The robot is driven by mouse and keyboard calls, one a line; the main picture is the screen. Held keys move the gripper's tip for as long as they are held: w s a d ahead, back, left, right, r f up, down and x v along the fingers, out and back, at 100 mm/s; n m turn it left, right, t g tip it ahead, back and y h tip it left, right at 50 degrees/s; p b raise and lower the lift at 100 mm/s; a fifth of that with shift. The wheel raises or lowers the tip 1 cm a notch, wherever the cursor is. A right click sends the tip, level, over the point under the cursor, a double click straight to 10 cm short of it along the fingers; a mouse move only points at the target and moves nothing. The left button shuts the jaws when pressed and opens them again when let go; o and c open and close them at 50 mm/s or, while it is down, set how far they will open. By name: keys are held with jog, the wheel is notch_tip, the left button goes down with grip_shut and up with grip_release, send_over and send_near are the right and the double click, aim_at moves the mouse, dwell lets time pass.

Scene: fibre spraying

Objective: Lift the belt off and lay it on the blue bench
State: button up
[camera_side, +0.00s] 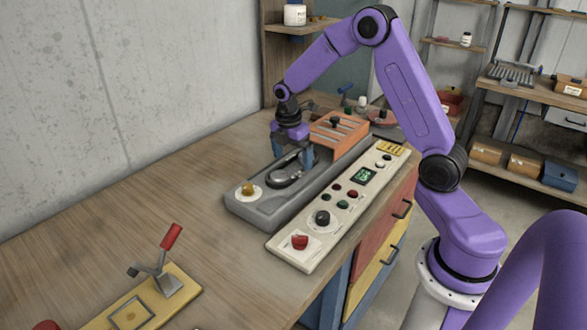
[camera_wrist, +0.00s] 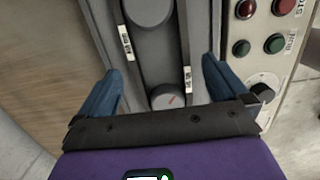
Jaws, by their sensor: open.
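The belt (camera_wrist: 186,45) is a dark loop running around two round grey pulleys in a grey machine tray; its far end is outside the wrist view. In the side view the belt (camera_side: 285,180) lies in the front half of the grey machine (camera_side: 262,214). My gripper (camera_side: 293,157) points down over the belt, and its blue fingers are apart. In the wrist view my gripper (camera_wrist: 162,70) has one finger on each side of the belt, with nothing held. Whether the fingertips touch the tray is unclear. The bench (camera_side: 190,195) has a wooden top and blue framing below.
A cream control panel (camera_side: 335,218) with buttons and knobs lies along the machine's right side. An orange slatted guard (camera_side: 340,130) stands behind my gripper. A yellow fixture with a red-handled clamp (camera_side: 160,275) sits at front left. The bench top between is clear.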

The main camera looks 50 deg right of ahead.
jog(key=shift+d+f, duration=0.15)
jog(key=shift+f, duration=1)
jog(key=c, duration=1)
jog(key=shift+r, duration=0.1)
